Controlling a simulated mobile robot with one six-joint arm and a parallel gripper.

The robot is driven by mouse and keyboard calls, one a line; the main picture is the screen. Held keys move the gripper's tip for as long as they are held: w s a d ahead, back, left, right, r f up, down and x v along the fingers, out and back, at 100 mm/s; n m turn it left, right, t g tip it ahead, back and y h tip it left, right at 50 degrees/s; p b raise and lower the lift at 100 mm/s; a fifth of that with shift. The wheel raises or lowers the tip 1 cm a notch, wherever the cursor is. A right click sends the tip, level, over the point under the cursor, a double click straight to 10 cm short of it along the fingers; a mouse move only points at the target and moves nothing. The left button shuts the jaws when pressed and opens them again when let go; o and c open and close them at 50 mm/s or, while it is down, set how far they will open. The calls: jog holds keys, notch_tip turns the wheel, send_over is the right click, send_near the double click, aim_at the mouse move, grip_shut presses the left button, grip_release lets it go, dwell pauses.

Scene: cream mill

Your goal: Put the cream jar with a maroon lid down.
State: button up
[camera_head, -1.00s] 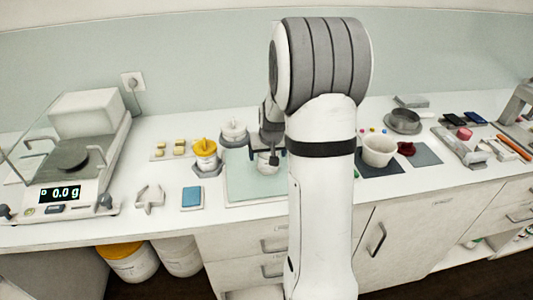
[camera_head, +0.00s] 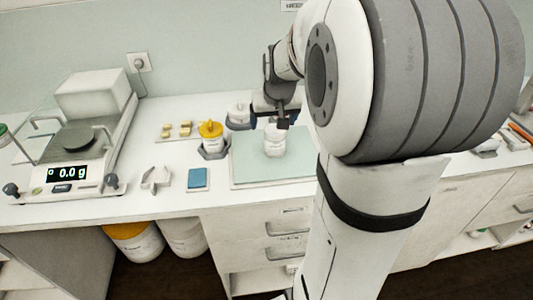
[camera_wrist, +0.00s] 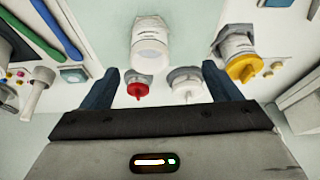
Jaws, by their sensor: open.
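A white jar (camera_head: 274,141) stands upright on the pale green mat (camera_head: 245,170), apart from other things. It also shows in the wrist view (camera_wrist: 150,45), beyond my fingers and not held. No maroon lid shows on it, so I cannot tell whether it is the named jar. A container with a bright red top (camera_wrist: 138,90) shows between my fingertips' directions in the wrist view, farther down. My gripper (camera_head: 283,118) is open and empty, close above and behind the white jar; it also shows in the wrist view (camera_wrist: 162,88).
A balance (camera_head: 75,165) reading 0.0 g, a blue pad (camera_head: 198,178) and a grey bracket (camera_head: 156,177) are farther left. My arm hides much of the right side.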

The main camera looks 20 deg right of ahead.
jog(key=s+a+n, duration=0.1)
jog(key=s+a, duration=0.5)
jog(key=s, duration=0.4)
jog(key=s+a+n+g+y, duration=0.1)
jog(key=s+a, duration=0.6)
jog(key=s, duration=0.3)
jog(key=shift+f+n, duration=0.4)
jog(key=shift+f, duration=0.05)
